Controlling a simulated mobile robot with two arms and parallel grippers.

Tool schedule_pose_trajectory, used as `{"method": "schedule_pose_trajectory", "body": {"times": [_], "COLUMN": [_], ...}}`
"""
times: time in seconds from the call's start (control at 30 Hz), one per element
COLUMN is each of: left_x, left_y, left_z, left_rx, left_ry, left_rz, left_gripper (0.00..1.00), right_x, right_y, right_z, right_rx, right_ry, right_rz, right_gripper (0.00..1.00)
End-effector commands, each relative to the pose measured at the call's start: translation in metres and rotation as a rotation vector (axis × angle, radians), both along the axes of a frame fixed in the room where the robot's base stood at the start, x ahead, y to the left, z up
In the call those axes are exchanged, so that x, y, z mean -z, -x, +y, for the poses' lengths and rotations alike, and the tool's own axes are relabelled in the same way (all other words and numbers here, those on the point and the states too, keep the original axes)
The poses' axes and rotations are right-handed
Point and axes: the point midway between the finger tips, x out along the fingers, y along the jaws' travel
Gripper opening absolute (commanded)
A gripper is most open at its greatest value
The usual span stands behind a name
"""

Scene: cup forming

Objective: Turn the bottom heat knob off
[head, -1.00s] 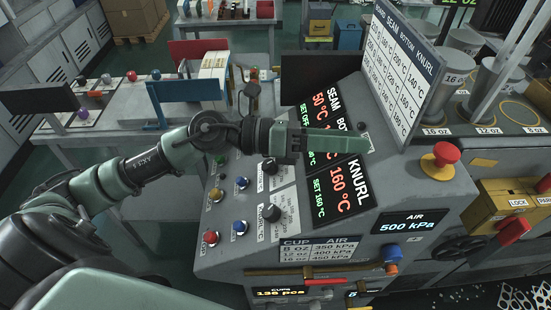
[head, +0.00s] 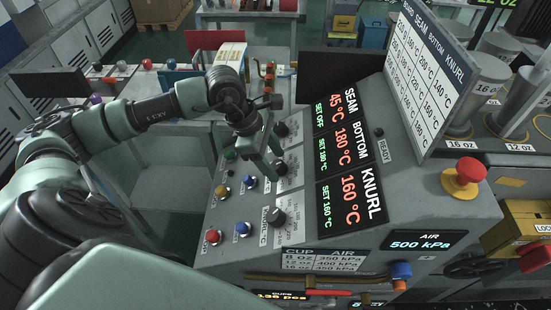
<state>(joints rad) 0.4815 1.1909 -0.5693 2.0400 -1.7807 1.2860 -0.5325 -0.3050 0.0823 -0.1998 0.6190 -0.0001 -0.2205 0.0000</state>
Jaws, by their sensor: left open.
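The grey control panel has a column of black heat knobs. The top knob (head: 281,129) is beyond my gripper, the middle knob (head: 281,168) is right beside it, and the lowest knob (head: 275,216) is nearer, by a label that seems to read KNURL. My left gripper (head: 266,176) points down over the panel at the middle knob, open; I cannot tell whether it touches the knob. It partly hides the panel there. The display (head: 346,160) reads SEAM 45 °C, set off; BOTTOM 180 °C, set 180; KNURL 160 °C, set 160. My right gripper is not in view.
A red emergency button (head: 464,178) is at the right. A temperature chart board (head: 430,75) stands behind the display. The lower panel around the lowest knob is clear.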

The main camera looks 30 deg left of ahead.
Motion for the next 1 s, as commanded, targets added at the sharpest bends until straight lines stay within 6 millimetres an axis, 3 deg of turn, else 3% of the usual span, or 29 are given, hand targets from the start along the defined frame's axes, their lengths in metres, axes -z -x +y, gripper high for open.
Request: {"method": "schedule_pose_trajectory", "body": {"times": [0.4, 0.6, 1.0], "left_x": [0.0106, 0.0102, 0.0113], "left_y": [-0.0020, -0.0020, -0.0031], "left_z": [-0.0038, -0.0039, -0.0038], "left_rx": [0.000, 0.000, -0.055], "left_ry": [0.000, 0.000, 0.022], "left_rz": [0.001, 0.001, 0.031], "left_gripper": [0.55, 0.00, 0.00], "right_x": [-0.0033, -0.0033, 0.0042], "right_y": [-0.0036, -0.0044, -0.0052], "right_z": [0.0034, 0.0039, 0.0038], "right_rx": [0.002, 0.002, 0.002], "right_ry": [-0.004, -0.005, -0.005], "right_rz": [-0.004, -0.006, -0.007], "right_gripper": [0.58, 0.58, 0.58]}}
